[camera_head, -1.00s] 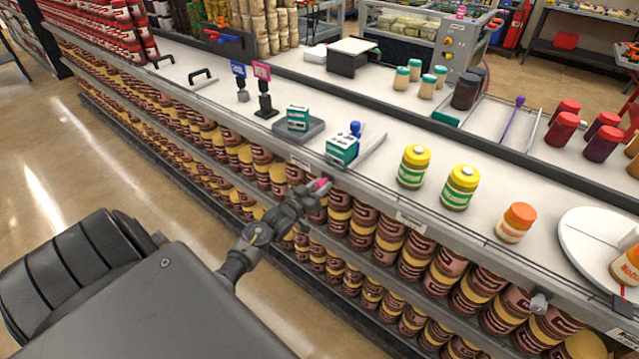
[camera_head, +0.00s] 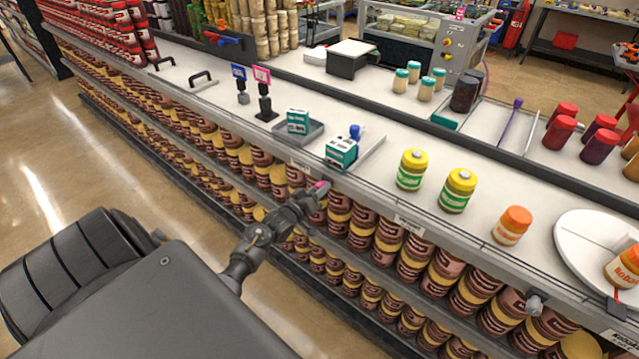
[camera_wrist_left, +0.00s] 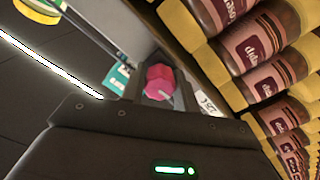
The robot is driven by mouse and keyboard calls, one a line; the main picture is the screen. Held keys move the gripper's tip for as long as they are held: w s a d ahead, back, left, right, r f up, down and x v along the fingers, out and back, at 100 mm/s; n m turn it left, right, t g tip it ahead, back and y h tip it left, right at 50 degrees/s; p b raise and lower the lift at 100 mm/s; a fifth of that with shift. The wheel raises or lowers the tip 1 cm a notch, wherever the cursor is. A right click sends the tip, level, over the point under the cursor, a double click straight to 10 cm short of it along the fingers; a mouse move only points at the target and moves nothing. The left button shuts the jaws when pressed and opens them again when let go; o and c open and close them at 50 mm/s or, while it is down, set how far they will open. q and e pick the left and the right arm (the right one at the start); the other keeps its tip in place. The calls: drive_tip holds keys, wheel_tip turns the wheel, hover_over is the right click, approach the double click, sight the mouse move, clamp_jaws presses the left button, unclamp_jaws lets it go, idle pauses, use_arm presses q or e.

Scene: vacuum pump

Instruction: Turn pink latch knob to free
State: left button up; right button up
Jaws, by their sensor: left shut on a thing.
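The pink latch knob (camera_wrist_left: 160,82) is on the front edge of the counter and shows between the fingers in the left wrist view. In the head view only a small pink bit of the knob (camera_head: 320,185) shows at the fingertips. My left gripper (camera_head: 314,192) reaches up to the counter edge and is shut on the knob. In the left wrist view my left gripper (camera_wrist_left: 158,88) hides the knob's base. I cannot tell the knob's turned position. My right gripper is not in view.
A teal box (camera_head: 341,152) stands on a tray just behind the knob. A second teal box (camera_head: 298,121) sits in a grey tray to its left. Yellow-lidded jars (camera_head: 412,169) stand to the right. Shelves of brown jars (camera_head: 390,235) lie below the counter edge.

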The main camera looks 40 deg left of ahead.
use_arm(q)
drive_tip(key=shift+f, duration=0.1)
drive_tip(key=o, duration=1)
drive_tip(key=shift+c, duration=0.2)
drive_tip(key=s+b, duration=0.2)
drive_tip(key=s, duration=0.9)
drive_tip(key=shift+d, duration=0.15)
drive_tip(key=shift+w, duration=0.1)
